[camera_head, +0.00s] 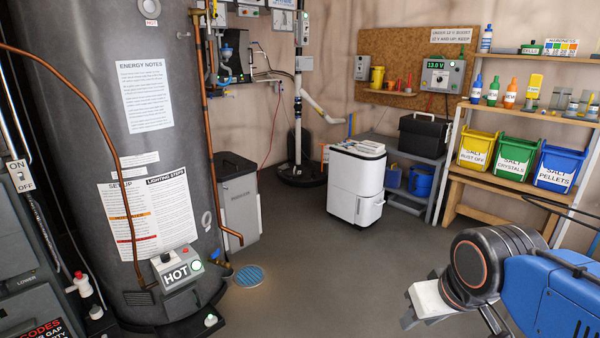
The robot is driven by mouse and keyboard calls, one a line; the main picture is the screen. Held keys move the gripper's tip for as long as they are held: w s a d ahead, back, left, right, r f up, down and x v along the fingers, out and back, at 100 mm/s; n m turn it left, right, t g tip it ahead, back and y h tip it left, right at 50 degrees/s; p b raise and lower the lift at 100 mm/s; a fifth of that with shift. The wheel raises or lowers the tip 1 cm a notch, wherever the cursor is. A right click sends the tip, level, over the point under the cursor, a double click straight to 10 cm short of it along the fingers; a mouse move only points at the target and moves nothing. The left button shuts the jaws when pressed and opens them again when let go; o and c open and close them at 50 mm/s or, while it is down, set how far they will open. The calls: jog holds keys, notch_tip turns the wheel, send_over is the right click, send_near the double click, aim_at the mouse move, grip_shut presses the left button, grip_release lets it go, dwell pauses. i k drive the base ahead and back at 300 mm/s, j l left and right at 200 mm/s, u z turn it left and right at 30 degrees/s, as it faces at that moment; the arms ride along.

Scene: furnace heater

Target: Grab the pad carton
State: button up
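I cannot make out anything clearly marked as the pad carton. A flat, pale item with print (358,149) lies on top of the white two-part appliance (356,185) in the middle of the room; it is too small to tell whether it is a carton. My gripper (425,304) is at the lower right, in front of bare floor and well apart from the appliance. A pale block-like shape shows at its end. I cannot tell whether this is part of the gripper or something held, and the finger gap does not show clearly.
A grey tank (90,60) with copper pipes fills the left. A grey bin (238,205) stands beside it. A black toolbox (423,134) sits on a grey bench. Yellow, green and blue salt bins (517,158) stand on shelving at right. The central floor (330,270) is clear.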

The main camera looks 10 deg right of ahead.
aim_at(368, 145)
jog(key=i+l+z, duration=0.1)
jog(key=i+z, duration=0.35)
jog(key=i, duration=1.7)
jog(key=i+u, duration=0.15)
jog(key=i, duration=0.4)
jog(key=i+l+u, duration=0.1)
jog(key=i, duration=0.5)
jog(key=i+l+u, duration=0.15)
jog(key=i, duration=0.4)
jog(key=l, duration=0.1)
